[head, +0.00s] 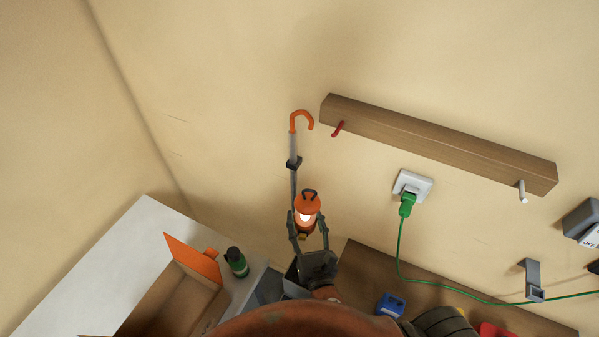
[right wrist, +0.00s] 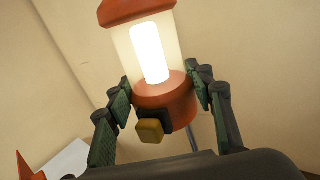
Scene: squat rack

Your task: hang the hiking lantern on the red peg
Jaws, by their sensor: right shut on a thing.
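The hiking lantern (head: 307,203) has orange ends, a lit white middle and a dark loop handle on top. My right gripper (head: 307,222) is shut on its lower part and holds it up, roughly upright. In the right wrist view the lantern (right wrist: 152,55) sits between both fingers, tilted a little in the picture, with its top cut off. The red peg (head: 338,128) sticks out near the left end of a wooden board (head: 440,145) on the wall. It is bare, above and to the right of the lantern in the picture. My left gripper is not in view.
A grey pole with an orange hook (head: 300,120) stands behind the lantern, left of the red peg. Below are a plugged socket (head: 412,186), green cable, open cardboard box (head: 165,300) and green bottle (head: 236,262).

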